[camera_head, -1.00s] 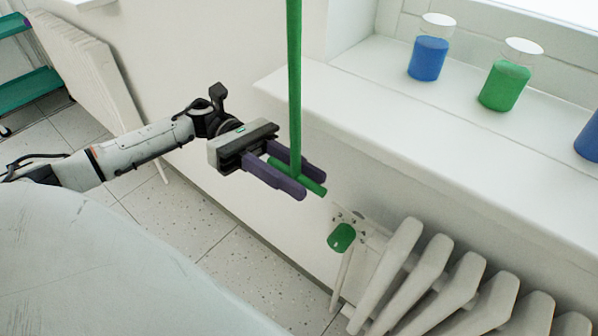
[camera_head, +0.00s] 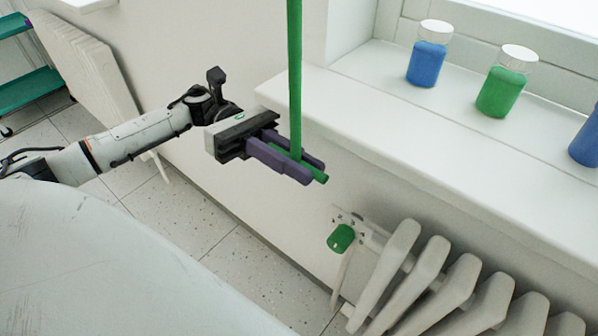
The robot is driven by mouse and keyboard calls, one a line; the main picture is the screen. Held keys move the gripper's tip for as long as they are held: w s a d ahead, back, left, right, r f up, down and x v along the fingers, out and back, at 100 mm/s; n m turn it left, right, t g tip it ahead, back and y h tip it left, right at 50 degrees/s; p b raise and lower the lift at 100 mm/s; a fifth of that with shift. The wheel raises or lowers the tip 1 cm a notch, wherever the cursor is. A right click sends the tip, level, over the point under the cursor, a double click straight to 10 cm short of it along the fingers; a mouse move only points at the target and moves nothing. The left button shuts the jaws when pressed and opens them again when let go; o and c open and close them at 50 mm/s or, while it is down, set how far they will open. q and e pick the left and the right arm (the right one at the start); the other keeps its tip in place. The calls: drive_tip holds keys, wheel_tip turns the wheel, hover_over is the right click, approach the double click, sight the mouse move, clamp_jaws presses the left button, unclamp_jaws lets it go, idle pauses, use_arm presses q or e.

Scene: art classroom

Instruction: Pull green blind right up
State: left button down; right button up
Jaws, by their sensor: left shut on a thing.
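A green pole (camera_head: 295,75) hangs down from the top edge of the view and ends in a short green crossbar (camera_head: 320,177). My left gripper (camera_head: 306,172) is shut on the lower end of this green pull, with its purple fingers on either side of it. It is in front of the window sill's left end, above the radiator valve. The blind itself is out of view above. My right gripper is not in view.
The white window sill (camera_head: 400,130) holds blue jars (camera_head: 427,62) and a green jar (camera_head: 501,92). A white radiator (camera_head: 435,275) with a green valve knob (camera_head: 341,238) stands below. A pale rounded surface (camera_head: 110,270) fills the lower left. A green shelf (camera_head: 30,92) stands far left.

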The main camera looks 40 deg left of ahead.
use_arm(q)
drive_tip(key=shift+r, duration=0.7)
drive_tip(key=shift+f, duration=0.1)
drive_tip(key=c, duration=1.8)
unclamp_jaws()
drive_tip(key=shift+w+f, duration=0.1)
drive_tip(key=shift+o, duration=0.2)
drive_tip(key=shift+a, duration=0.1)
drive_tip(key=a+b, duration=0.2)
drive_tip(key=a, duration=0.8)
drive_tip(key=shift+w, duration=0.35)
